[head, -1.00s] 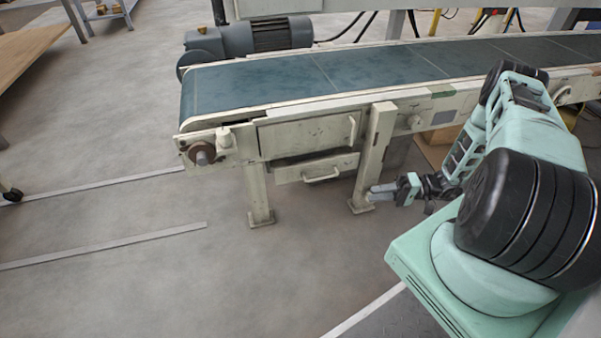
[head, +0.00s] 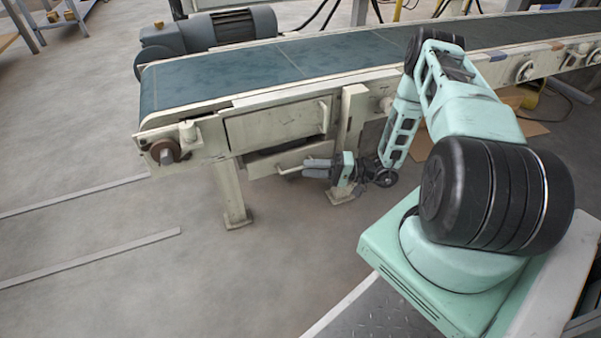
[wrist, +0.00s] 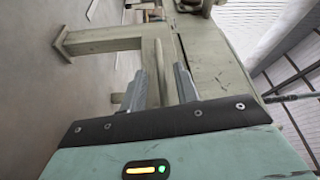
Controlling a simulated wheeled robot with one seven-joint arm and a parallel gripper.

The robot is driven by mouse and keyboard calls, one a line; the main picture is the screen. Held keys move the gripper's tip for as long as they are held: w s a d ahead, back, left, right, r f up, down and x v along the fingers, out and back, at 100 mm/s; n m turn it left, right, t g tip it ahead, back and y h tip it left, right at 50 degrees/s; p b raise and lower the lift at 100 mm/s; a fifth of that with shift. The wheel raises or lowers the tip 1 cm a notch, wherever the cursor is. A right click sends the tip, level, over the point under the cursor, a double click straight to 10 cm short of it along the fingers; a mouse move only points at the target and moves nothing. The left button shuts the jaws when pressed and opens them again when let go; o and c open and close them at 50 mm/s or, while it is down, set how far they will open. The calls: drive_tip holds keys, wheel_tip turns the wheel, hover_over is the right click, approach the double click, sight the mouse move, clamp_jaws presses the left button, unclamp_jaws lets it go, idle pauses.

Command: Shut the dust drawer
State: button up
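The dust drawer (head: 272,164) is the lower, cream-coloured drawer under the near end of the conveyor. Its front stands out a little, with a dark gap above it, and a bar handle (head: 291,170) is on it. My gripper (head: 304,168) is at the right end of this handle, fingers pointing left across the drawer front. Whether they touch the handle I cannot tell. In the wrist view my gripper (wrist: 158,82) has its two grey fingers apart, with a cream surface beyond the gap. I see nothing clearly held between them.
A closed cream panel (head: 270,125) with its own handle (head: 323,116) is just above the drawer. A conveyor leg (head: 232,193) stands left of the drawer, and another leg (head: 351,118) is close by my gripper. The floor in front is clear.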

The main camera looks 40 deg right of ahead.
sight(300, 167)
drive_tip(key=shift+b+x, duration=0.45)
drive_tip(key=shift+x, duration=1.4)
clamp_jaws()
drive_tip(key=shift+w+d, duration=0.2)
drive_tip(key=shift+w, duration=0.5)
drive_tip(key=shift+w+d, duration=0.25)
drive_tip(key=shift+w, duration=0.4)
drive_tip(key=shift+w+d, duration=0.2)
drive_tip(key=shift+w, duration=0.5)
unclamp_jaws()
